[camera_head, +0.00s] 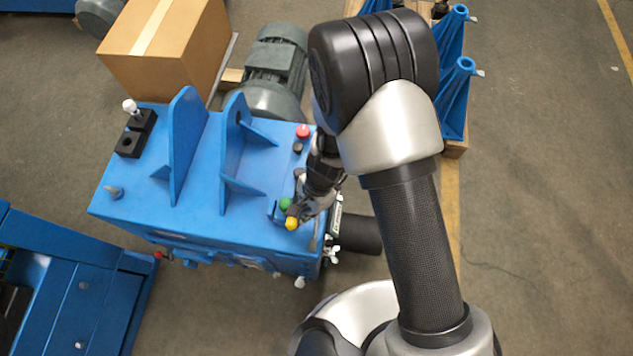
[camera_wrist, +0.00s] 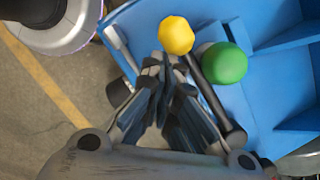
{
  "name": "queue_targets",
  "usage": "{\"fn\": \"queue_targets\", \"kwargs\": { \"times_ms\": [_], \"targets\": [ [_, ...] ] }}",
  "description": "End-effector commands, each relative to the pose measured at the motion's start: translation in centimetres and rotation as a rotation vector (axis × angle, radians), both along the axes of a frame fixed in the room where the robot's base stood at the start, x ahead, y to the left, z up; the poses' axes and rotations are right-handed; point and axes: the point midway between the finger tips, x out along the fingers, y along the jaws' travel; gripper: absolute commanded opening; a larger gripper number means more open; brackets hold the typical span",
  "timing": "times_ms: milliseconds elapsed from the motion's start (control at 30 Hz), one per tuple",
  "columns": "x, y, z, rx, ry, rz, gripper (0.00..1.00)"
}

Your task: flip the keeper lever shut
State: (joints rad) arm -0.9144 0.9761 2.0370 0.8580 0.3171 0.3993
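A yellow knob (camera_head: 291,223) sits near the front right corner of the blue machine (camera_head: 235,205). In the wrist view the yellow knob (camera_wrist: 176,35) caps a dark rod (camera_wrist: 208,88) that runs down to the right; this looks like the keeper lever. A green ball knob (camera_wrist: 224,63) is beside the rod; it also shows in the head view (camera_head: 285,204). My gripper (camera_wrist: 162,62) has its fingertips together just below the yellow knob in the picture, with nothing visible between them. Whether they touch the knob or rod I cannot tell. In the head view my arm partly hides this corner.
A red button (camera_head: 303,131) is farther back on the machine's right edge. Two upright blue brackets (camera_head: 185,135) stand left of the knobs. A cardboard box (camera_head: 165,45) and a grey motor (camera_head: 275,65) are behind. Blue stands (camera_head: 455,95) are at the right.

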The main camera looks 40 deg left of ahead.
Motion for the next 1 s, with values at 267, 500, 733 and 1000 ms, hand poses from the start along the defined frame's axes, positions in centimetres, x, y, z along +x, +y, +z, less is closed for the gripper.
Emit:
{"fn": "queue_targets", "kwargs": {
  "times_ms": [267,500,733,1000],
  "targets": [
    [-0.6,0.5,0.0,-0.001,0.003,0.005,0.00],
    [-0.7,0.5,0.0,-0.001,0.006,0.006,0.00],
    [-0.7,0.5,0.0,-0.001,0.007,0.006,0.00],
    [1.8,-1.1,-0.7,0.000,0.002,0.000,0.00]
  ]
}}
